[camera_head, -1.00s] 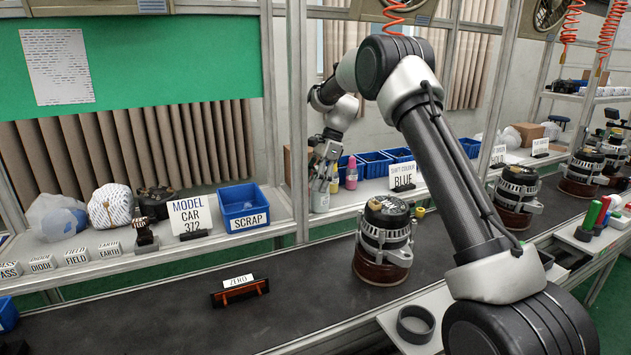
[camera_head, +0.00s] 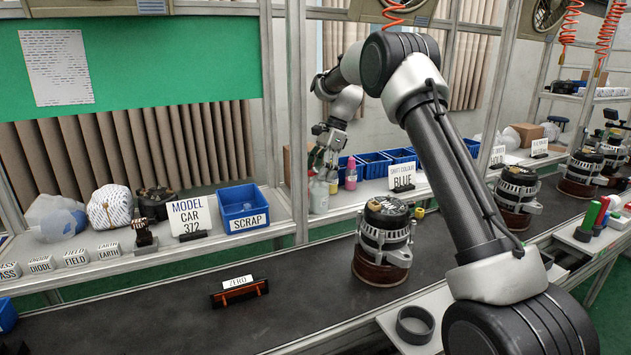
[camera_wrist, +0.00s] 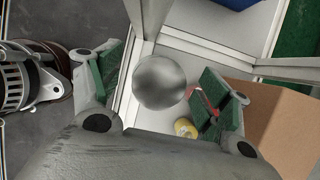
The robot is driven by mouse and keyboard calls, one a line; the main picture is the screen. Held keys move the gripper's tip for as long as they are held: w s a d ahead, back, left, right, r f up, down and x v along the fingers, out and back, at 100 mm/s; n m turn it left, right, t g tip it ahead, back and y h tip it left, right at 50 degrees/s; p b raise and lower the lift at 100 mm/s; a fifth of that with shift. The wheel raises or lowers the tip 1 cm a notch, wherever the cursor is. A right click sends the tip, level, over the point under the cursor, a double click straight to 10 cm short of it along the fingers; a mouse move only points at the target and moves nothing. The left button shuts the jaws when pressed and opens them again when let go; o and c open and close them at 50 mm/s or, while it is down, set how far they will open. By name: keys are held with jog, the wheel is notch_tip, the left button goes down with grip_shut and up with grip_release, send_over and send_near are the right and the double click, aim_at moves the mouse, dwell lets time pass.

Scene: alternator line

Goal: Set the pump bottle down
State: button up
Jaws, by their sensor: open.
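The pump bottle (camera_head: 319,196), pale grey-green, stands upright on the light shelf behind the conveyor, beside a metal post. My gripper (camera_head: 322,166) is just above it, near its top, with the pump head partly hidden by the fingers. In the wrist view my gripper (camera_wrist: 165,92) is open, its green-padded fingers wide apart. A blurred round grey shape (camera_wrist: 160,82) shows between them; I cannot tell whether it is the bottle's top. It touches neither pad in that view.
A pink bottle (camera_head: 351,174) stands close on the right, with blue bins (camera_head: 376,166) behind and the BLUE sign (camera_head: 403,177) further right. In the wrist view a yellow-topped item (camera_wrist: 185,128) sits by the right finger. An alternator (camera_head: 384,240) stands on the conveyor in front.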

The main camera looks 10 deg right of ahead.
jog(key=s+d+r+n+t+h, duration=0.1)
jog(key=s+d+r, duration=0.25)
jog(key=r, duration=0.45)
jog(key=s+d+r+n, duration=0.2)
jog(key=s+r, duration=0.2)
jog(key=r, duration=0.3)
jog(key=s+d+r+n+t+h, duration=0.1)
jog(key=s+d+r+n, duration=0.1)
jog(key=s, duration=0.5)
jog(key=s+d+r+n+t, duration=0.1)
jog(key=s+r+n, duration=0.15)
jog(key=s, duration=0.45)
jog(key=s+d+f+n+h, duration=0.1)
jog(key=s+f+n, duration=0.1)
jog(key=s, duration=0.6)
jog(key=s+d+f+n+t, duration=0.1)
jog(key=s+d+f+n, duration=0.1)
jog(key=s, duration=0.6)
jog(key=s+d+f+n+t+h, duration=0.1)
jog(key=s+f+n, duration=0.3)
jog(key=s, duration=0.5)
jog(key=shift+d+f+h, duration=0.3)
jog(key=shift+d+f, duration=0.1)
jog(key=shift+d, duration=0.3)
